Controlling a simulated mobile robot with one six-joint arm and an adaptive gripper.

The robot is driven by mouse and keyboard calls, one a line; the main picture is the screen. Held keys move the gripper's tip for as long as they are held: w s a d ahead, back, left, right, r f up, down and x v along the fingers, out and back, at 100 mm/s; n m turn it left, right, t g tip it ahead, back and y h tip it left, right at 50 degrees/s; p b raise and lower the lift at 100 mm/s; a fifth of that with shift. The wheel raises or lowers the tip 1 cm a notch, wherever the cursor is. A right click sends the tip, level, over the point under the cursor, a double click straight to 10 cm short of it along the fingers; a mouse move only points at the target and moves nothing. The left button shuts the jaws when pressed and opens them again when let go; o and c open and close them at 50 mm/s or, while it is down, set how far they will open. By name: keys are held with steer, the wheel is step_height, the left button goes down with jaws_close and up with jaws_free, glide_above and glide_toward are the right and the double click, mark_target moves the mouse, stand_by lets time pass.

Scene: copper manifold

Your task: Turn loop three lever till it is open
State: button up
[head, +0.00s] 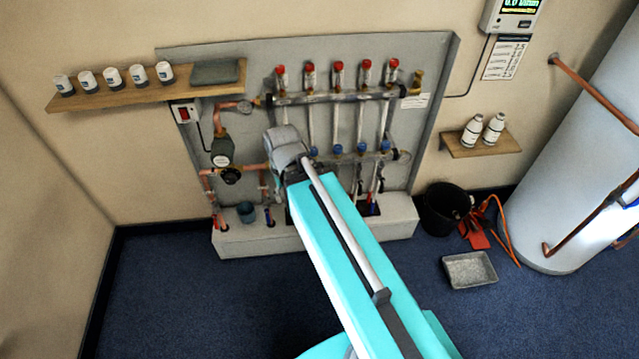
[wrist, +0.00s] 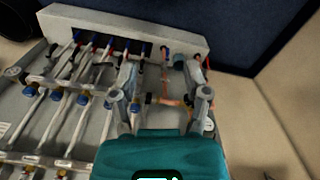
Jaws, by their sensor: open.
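The copper manifold has an upper bar (head: 335,95) with several red-topped gauges and a lower bar (head: 375,157) with blue caps. Pipes run down from the lower bar into a white box. Small levers on these pipes are partly hidden by my arm in the head view. I cannot tell which is the loop three lever or how it is turned. In the wrist view the lower bar (wrist: 62,84) and its pipes lie left of my gripper (wrist: 158,68). My gripper is open with nothing between its fingers. In the head view my arm mostly hides it.
The white box (head: 390,222) stands at the wall. A pump (head: 221,150) and copper pipes are at the left. A black bucket (head: 443,208), orange hose and grey tray (head: 469,270) lie at the right. A shelf (head: 150,88) juts out upper left.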

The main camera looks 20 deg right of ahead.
steer(key=shift+w+d, duration=0.2)
steer(key=shift+w, duration=0.2)
steer(key=shift+f, duration=0.1)
steer(key=w+d+f+m+t+y+b, duration=0.2)
steer(key=w+f+t+b, duration=0.1)
steer(key=f+b, duration=0.6)
steer(key=w+d+f+m+t+y+b, duration=0.2)
steer(key=w+d+f+m+b, duration=0.3)
steer(key=b, duration=0.6)
steer(key=w+f+t+y+b, duration=0.1)
steer(key=w+f+t+b, duration=0.15)
steer(key=f+b, duration=0.7)
steer(key=d+f+m+t+h+b, duration=0.1)
steer(key=d+f+m+t+b, duration=0.3)
steer(key=d+b, duration=0.5)
steer(key=w+d+f+m+t+h+b, duration=0.1)
steer(key=d+f+m+t+h+b, duration=0.1)
steer(key=d+f+m+t+b, duration=0.3)
steer(key=shift+w+d+f+m+b, duration=0.25)
steer(key=shift+d+f+m+b, duration=0.45)
steer(key=shift+d+f+b, duration=2.8)
steer(key=a+r+b, duration=0.2)
steer(key=a, duration=0.1)
steer(key=shift+w+r+b, duration=0.1)
steer(key=shift+r+b, duration=0.2)
steer(key=shift+r, duration=0.05)
